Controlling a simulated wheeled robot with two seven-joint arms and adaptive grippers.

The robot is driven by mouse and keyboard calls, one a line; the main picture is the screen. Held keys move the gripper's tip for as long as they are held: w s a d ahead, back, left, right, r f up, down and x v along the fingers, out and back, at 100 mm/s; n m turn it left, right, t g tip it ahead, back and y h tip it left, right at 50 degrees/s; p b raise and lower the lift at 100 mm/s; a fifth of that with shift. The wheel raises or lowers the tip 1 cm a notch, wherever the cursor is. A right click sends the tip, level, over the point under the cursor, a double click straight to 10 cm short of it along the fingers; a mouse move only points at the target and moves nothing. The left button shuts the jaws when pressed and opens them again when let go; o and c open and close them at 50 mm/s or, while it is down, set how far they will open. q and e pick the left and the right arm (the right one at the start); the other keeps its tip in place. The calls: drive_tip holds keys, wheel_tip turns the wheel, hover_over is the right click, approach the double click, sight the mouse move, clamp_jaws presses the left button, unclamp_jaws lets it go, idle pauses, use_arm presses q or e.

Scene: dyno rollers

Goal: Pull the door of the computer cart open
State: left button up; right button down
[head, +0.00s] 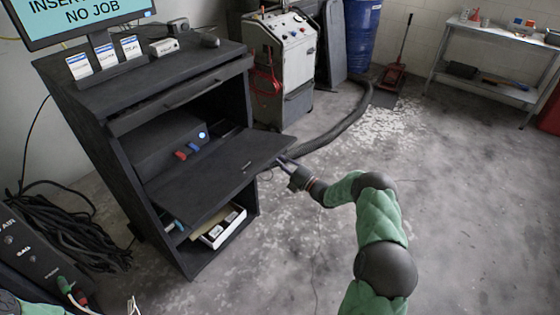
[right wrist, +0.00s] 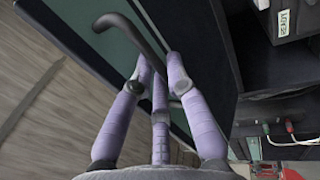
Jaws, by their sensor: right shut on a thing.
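The computer cart (head: 100,153) is a dark cabinet at the left of the head view. Its door (head: 215,180), a flat dark panel, stands out from the cart's front, so the inside shows above and below it. My right gripper (head: 284,160) is at the door's outer right edge. In the right wrist view my right gripper (right wrist: 161,75) has its purple fingers shut on the dark curved door handle (right wrist: 136,32), beside the door's greenish panel (right wrist: 95,45). The exact finger contact is partly hidden. My left gripper does not show.
A monitor (head: 78,12) stands on the cart. Inside are a box with red and blue plugs (head: 170,143) and a white tray (head: 222,232) low down. A grey machine (head: 283,62) with a hose (head: 335,135) stands behind. The floor right of the cart is mostly clear.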

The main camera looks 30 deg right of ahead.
drive_tip(key=c, duration=1.4)
unclamp_jaws()
drive_tip(key=shift+w+a+r, duration=0.15)
drive_tip(key=shift+w, duration=0.05)
drive_tip(key=shift+o, duration=0.9)
drive_tip(key=shift+w, duration=0.15)
drive_tip(key=v, duration=1.2)
